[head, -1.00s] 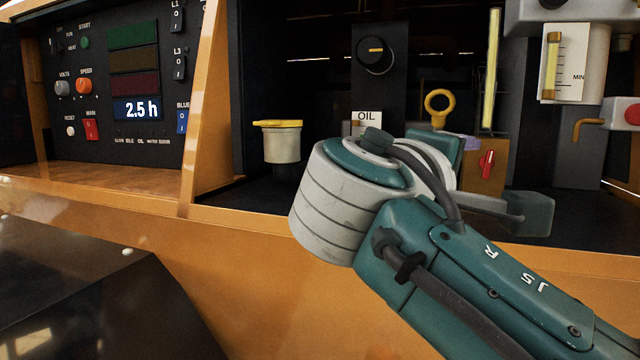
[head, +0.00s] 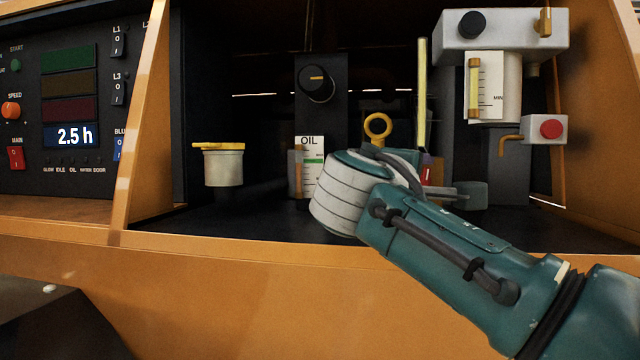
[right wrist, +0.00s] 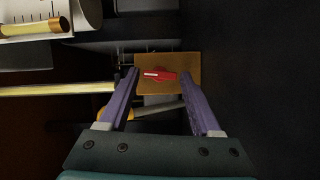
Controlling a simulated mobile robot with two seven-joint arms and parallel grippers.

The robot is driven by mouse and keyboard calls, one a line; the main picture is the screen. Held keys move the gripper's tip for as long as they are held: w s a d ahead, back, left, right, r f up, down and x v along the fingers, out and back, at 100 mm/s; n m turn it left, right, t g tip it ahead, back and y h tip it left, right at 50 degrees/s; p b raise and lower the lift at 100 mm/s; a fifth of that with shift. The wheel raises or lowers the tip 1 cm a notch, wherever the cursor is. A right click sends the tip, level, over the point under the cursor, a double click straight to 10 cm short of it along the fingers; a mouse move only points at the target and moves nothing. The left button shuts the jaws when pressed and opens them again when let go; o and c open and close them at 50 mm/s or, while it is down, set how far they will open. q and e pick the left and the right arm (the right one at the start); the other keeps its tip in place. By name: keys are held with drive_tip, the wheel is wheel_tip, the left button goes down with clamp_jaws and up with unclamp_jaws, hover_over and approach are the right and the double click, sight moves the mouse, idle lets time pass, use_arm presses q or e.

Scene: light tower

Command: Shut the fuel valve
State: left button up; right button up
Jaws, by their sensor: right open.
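The fuel valve is a small red lever (right wrist: 160,75) on a brass-coloured block (right wrist: 185,66) in the right wrist view. The lever lies nearly in line with the upright yellow tube. In the head view the red lever (head: 427,174) is partly hidden behind my right arm. My right gripper (right wrist: 162,77) is open, with its two purple fingers on either side of the lever in the picture. The lever lies beyond the fingertips, and I see no contact. In the head view my right wrist hides most of this gripper. My left gripper is not in view.
A yellow ring handle (head: 377,127) and a yellow tube (head: 422,95) stand close to the valve. A white box with a gauge (head: 486,87) and a red button (head: 551,129) are on the right. A yellow-capped filler (head: 223,166) is left. The orange sill (head: 250,262) runs in front.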

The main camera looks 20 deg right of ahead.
drive_tip(key=shift+c, duration=0.2)
clamp_jaws()
drive_tip(key=shift+r+n+p, duration=0.1)
drive_tip(key=shift+n+p, duration=0.4)
drive_tip(key=shift+h, duration=0.3)
drive_tip(key=shift+o, duration=0.2)
unclamp_jaws()
drive_tip(key=shift+a, duration=0.1)
